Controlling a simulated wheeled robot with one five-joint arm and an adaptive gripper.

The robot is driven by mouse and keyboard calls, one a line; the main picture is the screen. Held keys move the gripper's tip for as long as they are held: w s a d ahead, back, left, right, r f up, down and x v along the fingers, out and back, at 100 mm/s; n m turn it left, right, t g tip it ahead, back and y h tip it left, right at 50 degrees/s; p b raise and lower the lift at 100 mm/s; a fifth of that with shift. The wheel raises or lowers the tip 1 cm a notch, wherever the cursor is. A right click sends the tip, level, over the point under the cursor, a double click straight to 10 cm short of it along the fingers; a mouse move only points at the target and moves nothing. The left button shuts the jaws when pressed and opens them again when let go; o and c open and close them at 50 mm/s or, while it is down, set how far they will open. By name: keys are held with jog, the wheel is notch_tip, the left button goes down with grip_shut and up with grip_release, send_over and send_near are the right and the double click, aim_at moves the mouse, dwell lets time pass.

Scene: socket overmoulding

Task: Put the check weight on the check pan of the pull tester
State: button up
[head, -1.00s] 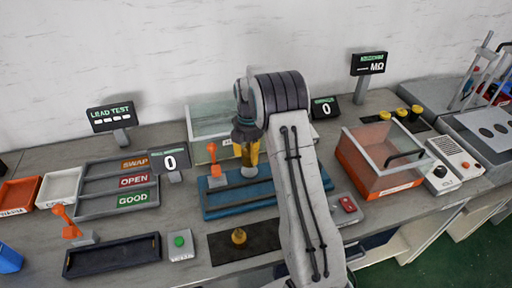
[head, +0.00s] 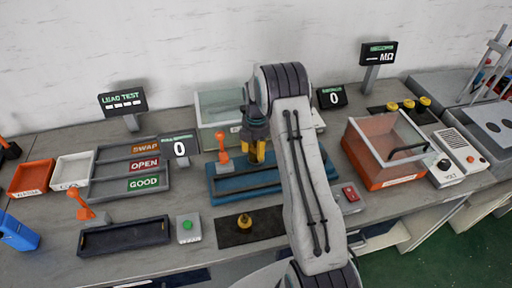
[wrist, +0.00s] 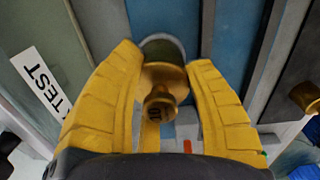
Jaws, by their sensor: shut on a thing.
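A brass, knobbed check weight (wrist: 160,88) sits between the yellow fingers of my gripper (wrist: 165,100) in the wrist view. My gripper is shut on it. Just behind the weight is a round grey rim (wrist: 163,42), perhaps the check pan; I cannot tell whether the weight touches it. In the head view my gripper (head: 254,157) points down over the back left of the blue pull tester (head: 232,189), right beside its orange lever (head: 222,146). The weight is hidden by the fingers and arm there.
Another brass piece (head: 244,221) stands on a black mat (head: 228,237) in front of the tester. A clear-walled bin (head: 225,103) stands behind it, and an orange, clear-walled box (head: 370,165) to the right. A red-button box (head: 349,194) is close to the tester's right end.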

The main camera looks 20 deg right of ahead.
jog(key=shift+w, duration=0.1)
jog(key=o, duration=1.2)
jog(key=shift+f, duration=0.1)
